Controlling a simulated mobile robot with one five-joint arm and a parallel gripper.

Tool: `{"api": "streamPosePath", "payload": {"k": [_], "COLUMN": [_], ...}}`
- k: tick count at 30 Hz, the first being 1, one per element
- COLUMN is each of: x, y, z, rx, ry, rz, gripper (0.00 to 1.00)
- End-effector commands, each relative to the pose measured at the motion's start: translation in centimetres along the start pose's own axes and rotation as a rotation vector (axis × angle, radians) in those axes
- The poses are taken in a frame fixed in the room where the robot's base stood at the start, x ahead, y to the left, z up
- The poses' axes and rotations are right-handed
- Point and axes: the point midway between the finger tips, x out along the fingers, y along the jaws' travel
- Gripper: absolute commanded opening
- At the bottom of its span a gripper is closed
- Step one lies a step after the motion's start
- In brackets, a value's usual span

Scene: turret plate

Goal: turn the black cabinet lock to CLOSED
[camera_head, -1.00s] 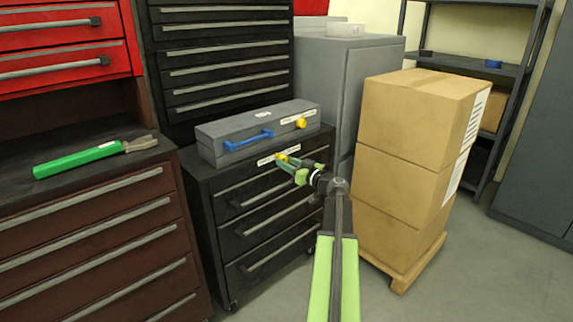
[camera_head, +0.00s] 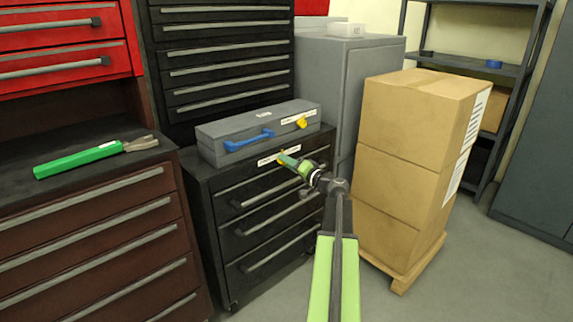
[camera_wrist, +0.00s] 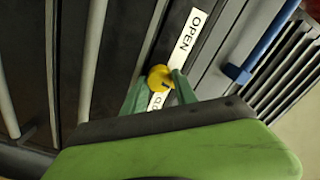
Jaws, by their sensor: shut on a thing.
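The black cabinet (camera_head: 225,200) stands in the middle of the head view. Its lock is a yellow knob (camera_wrist: 160,77) on a white label (camera_wrist: 186,38) along the cabinet's top front edge. In the wrist view, OPEN is readable at the label's upper end. The lettering at the lower end is partly covered by my gripper. My gripper (camera_wrist: 160,88) is shut on the knob, with one green finger on each side of it. In the head view, my gripper (camera_head: 284,159) hides most of the knob. A dark mark shows on the knob; its exact heading is hard to tell.
A grey toolbox (camera_head: 215,150) with a blue handle (camera_head: 248,140) and another yellow knob (camera_head: 301,123) sits on the cabinet. Stacked cardboard boxes (camera_head: 400,165) stand close at the right of my arm. A green-handled tool (camera_head: 80,160) lies on the brown cabinet at left.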

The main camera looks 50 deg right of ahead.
Motion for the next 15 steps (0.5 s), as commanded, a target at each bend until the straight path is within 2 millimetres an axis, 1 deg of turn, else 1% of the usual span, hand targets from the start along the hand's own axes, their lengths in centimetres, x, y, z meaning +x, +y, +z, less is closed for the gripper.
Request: {"api": "streamPosePath", "payload": {"k": [6,15], "x": [0.13,0.11], "y": [-0.09,-0.07], "z": [-0.11,-0.15], "rx": [0.204,0.445], "ry": [0.003,0.003], "rz": [-0.003,-0.003], "gripper": [0.00,0.00]}}
